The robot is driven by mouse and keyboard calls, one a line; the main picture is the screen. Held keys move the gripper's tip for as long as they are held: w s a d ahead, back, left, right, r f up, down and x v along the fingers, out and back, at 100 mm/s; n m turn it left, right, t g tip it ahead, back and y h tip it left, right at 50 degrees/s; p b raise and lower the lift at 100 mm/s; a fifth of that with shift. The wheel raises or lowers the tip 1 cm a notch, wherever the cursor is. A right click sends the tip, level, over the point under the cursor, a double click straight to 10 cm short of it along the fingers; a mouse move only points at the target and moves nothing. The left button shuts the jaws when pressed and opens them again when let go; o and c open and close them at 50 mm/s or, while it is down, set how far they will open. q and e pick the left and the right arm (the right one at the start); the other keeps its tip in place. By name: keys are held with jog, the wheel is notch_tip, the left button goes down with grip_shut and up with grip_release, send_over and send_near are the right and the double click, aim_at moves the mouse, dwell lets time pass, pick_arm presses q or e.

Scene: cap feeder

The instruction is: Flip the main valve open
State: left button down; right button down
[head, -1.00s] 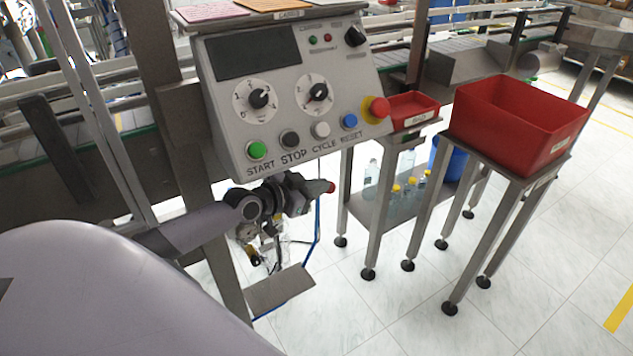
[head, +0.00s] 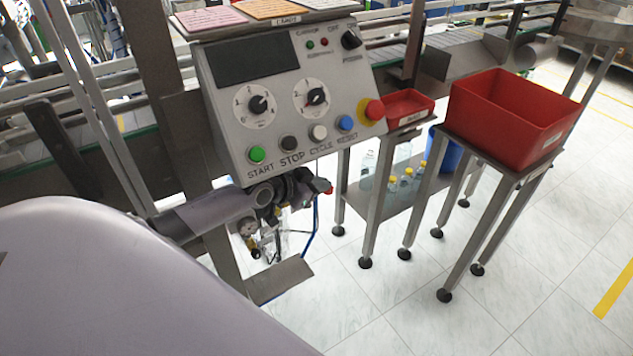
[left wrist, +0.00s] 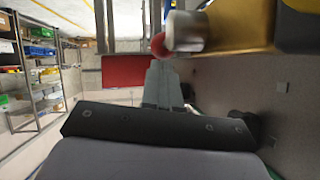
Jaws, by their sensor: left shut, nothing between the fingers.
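The main valve shows in the left wrist view as a brass-coloured body (left wrist: 240,27) with a silver lever part (left wrist: 188,31) ending in a red tip (left wrist: 159,45). In the head view only its red tip (head: 329,190) shows, below the control panel; my left arm hides most of the rest. My left gripper (head: 320,185) is beside this red tip. In the left wrist view its pale fingers (left wrist: 164,70) are together and empty, close to the red tip; whether they touch it I cannot tell. My right gripper is not in view.
The control panel (head: 285,125) with buttons and dials hangs just above my left gripper. A gauge (head: 248,228) and a blue hose (head: 314,230) sit below the arm. A small red bin (head: 405,108) and a large red bin (head: 500,130) stand to the right. Floor in front is clear.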

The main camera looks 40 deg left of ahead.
pick_arm(q)
jog(key=p+v, duration=0.1)
jog(key=v, duration=0.6)
jog(key=s+d+f+n, duration=0.1)
jog(key=s+d+f, duration=0.5)
jog(key=s+d, duration=0.2)
jog(key=s+d+f+n+g, duration=0.1)
jog(key=s+d+f, duration=0.5)
jog(key=s+d, duration=0.3)
jog(key=s, duration=0.3)
jog(key=shift+s+f+n+g+y, duration=0.2)
jog(key=shift+s+n+g+y, duration=0.1)
jog(key=shift+s+n+y, duration=0.1)
